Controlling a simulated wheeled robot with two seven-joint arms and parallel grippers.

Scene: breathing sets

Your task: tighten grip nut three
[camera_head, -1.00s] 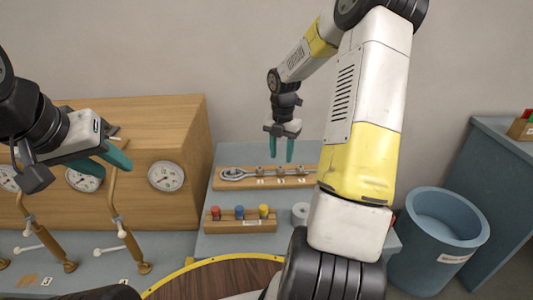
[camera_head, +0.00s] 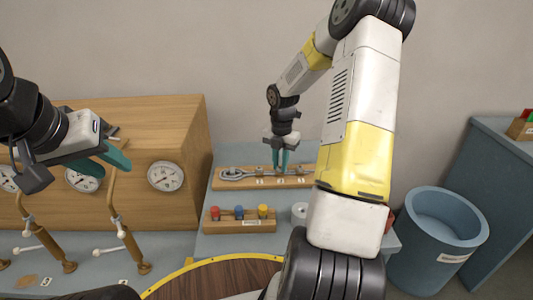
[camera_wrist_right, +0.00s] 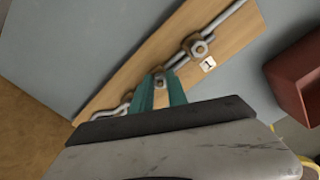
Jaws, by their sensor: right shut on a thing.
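A wooden board (camera_head: 222,184) on the blue-grey bench carries a metal rod with a ring end and a row of nuts with white number tags. My right gripper (camera_head: 280,167) points down over the middle of the row. In the right wrist view its teal fingers (camera_wrist_right: 161,88) are shut around a grey nut (camera_wrist_right: 159,81) on the rod. This nut's tag is hidden. The neighbouring nut (camera_wrist_right: 200,47) has a tag reading 1, and another fitting (camera_wrist_right: 125,107) shows on the other side. My left gripper (camera_head: 108,163) is open and empty, in front of the gauge box.
A wooden box with gauges (camera_head: 165,176) is at left, with brown hoses below. A blue bin (camera_head: 440,225) stands at right.

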